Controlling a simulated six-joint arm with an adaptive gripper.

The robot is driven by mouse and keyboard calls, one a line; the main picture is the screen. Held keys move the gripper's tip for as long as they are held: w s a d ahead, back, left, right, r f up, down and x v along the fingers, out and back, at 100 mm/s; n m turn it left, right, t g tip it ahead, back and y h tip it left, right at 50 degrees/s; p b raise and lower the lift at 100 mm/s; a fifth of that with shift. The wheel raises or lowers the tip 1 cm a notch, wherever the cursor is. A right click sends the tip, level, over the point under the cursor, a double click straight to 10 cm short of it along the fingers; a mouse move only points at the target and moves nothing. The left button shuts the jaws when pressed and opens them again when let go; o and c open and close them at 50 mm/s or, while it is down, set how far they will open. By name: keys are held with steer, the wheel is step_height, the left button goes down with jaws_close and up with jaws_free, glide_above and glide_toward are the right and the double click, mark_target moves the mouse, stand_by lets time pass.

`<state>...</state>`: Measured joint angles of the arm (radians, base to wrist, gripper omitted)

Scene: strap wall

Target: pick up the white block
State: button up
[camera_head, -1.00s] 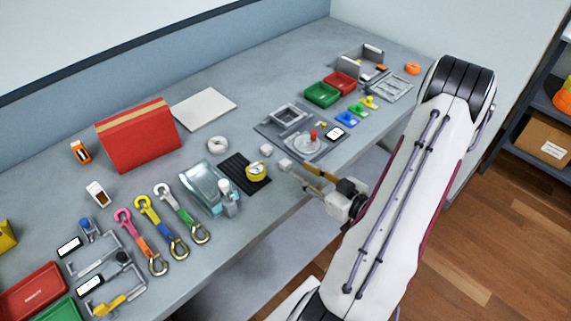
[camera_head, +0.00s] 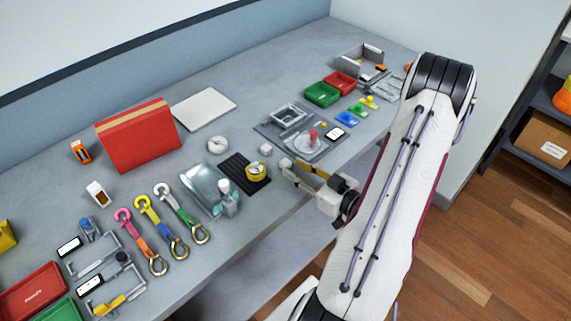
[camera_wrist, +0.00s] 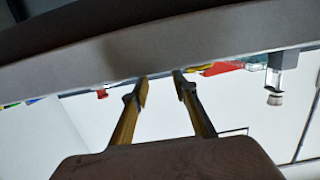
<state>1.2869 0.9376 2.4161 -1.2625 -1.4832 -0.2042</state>
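A small white block (camera_head: 265,149) sits on the grey table, between the black ribbed mat and the grey fixture with a red knob. My gripper (camera_head: 287,171) is at the table's front edge, to the right of the block and nearer the front, apart from it. In the wrist view my gripper (camera_wrist: 161,79) has its two fingers apart with nothing between them. The block cannot be made out in the wrist view, where the table's edge fills the upper part.
A white ring (camera_head: 218,145) and a clear dispenser (camera_head: 208,190) are farther left.

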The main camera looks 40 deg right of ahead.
mark_target(289, 165)
steer(key=shift+w, duration=0.1)
stand_by(0.3)
steer(key=shift+w+d+f, duration=0.1)
steer(key=shift+w+f, duration=0.1)
steer(key=shift+w, duration=0.6)
steer(key=shift+w+f, duration=0.2)
steer(key=shift+w, duration=0.65)
steer(key=shift+w+d+f, duration=0.1)
steer(key=shift+w+f, duration=0.1)
steer(key=shift+w, duration=0.6)
steer(key=c, duration=0.6)
